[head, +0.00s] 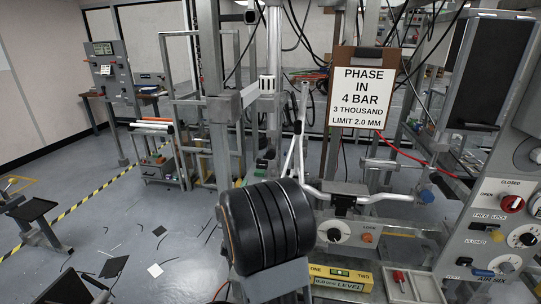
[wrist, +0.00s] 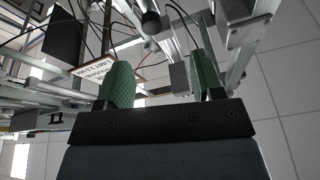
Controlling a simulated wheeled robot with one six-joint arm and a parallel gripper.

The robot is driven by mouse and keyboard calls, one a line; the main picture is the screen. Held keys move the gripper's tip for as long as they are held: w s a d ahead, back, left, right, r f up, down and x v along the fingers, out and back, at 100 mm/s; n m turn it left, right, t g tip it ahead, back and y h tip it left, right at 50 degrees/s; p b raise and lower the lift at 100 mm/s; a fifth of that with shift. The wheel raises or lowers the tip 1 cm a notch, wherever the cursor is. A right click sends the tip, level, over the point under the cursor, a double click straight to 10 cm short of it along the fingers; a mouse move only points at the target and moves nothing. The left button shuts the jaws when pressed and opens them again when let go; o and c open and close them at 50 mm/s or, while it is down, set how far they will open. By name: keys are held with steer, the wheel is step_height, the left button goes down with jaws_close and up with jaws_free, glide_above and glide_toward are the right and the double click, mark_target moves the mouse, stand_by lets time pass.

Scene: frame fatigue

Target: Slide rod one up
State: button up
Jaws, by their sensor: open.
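My gripper (wrist: 162,60) shows in the wrist view as two green fingers standing apart, with nothing held between them. It points upward among frame bars and cables. I cannot make out my gripper in the head view. No rod is clearly labelled as rod one. A bright upright rod (head: 273,45) with a white collar stands at the upper middle in the head view. A yellow level box (head: 342,278) marked ONE and TWO lies at the lower middle. A grey panel (head: 335,232) with a dial and an orange knob stands behind it.
A hanging sign (head: 357,98) reads "PHASE IN 4 BAR". A control panel (head: 497,233) with knobs is at right. Dark plates and debris (head: 113,267) litter the floor at left. Cables hang above.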

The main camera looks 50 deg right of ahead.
mark_target(270, 157)
steer(key=shift+m+g+h, duration=0.4)
steer(key=shift+g+h, duration=0.1)
steer(key=shift+h, duration=0.2)
steer(key=p+x, duration=0.1)
steer(key=x, duration=0.3)
steer(key=p+x, duration=0.1)
steer(key=x, duration=0.4)
steer(key=s+p+x, duration=0.1)
steer(key=x, duration=0.4)
steer(key=shift+d+r, duration=0.15)
steer(key=shift+d, duration=0.1)
